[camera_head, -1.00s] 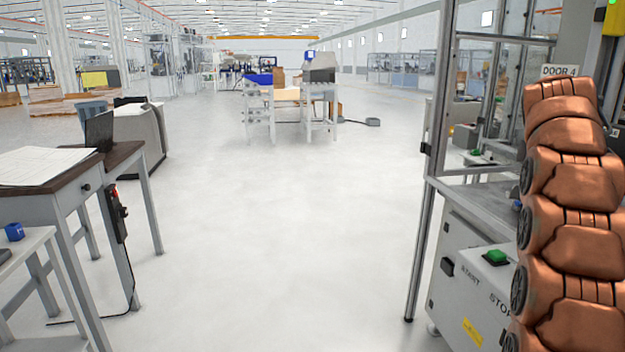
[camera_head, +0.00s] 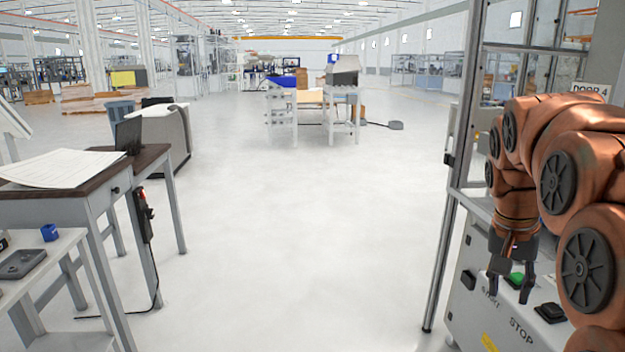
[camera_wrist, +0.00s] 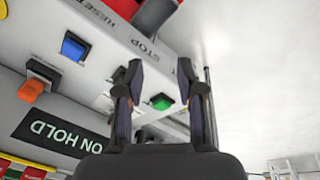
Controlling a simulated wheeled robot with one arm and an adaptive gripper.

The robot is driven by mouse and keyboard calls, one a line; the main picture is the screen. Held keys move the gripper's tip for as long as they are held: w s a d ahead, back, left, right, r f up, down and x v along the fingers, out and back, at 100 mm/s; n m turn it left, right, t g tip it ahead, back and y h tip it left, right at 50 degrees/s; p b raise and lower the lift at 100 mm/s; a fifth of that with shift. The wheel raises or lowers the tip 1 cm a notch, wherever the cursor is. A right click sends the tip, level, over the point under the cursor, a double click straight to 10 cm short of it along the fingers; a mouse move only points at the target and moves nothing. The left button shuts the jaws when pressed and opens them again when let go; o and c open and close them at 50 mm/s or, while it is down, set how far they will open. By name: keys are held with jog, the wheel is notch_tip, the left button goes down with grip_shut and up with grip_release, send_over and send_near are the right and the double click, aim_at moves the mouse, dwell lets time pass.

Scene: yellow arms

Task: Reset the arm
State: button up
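My gripper (camera_head: 508,287) hangs at the right of the head view, at the end of my copper-coloured arm, with its fingers pointing down. It is in front of the machine panel (camera_head: 475,318) with START and STOP labels. In the wrist view my gripper (camera_wrist: 160,85) has its two dark fingers apart with nothing held between them. A green button (camera_wrist: 162,102) shows beyond the gap between the fingers. The green button also shows in the head view (camera_head: 516,279), partly behind a finger. I cannot tell whether a finger touches it.
The wrist view also shows a blue button (camera_wrist: 74,46), an orange switch (camera_wrist: 34,88) and an ON HOLD sign (camera_wrist: 60,133). A metal frame post (camera_head: 443,265) stands left of the panel. A desk (camera_head: 100,190) stands at the left. The middle floor is clear.

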jog(key=s+a+f+n+g+y+p, duration=0.1)
jog(key=s+a+f+n, duration=0.3)
jog(key=s+a, duration=0.4)
jog(key=s+a+f+n+y+p, duration=0.1)
jog(key=s+a+f+n+p, duration=0.2)
jog(key=s, duration=1.3)
jog(key=a+f+n, duration=0.1)
jog(key=a+f, duration=0.2)
jog(key=a, duration=0.3)
jog(key=shift+s+a+g, duration=0.2)
jog(key=shift+s+g, duration=0.15)
jog(key=shift+g, duration=0.05)
jog(key=shift+d+f, duration=0.1)
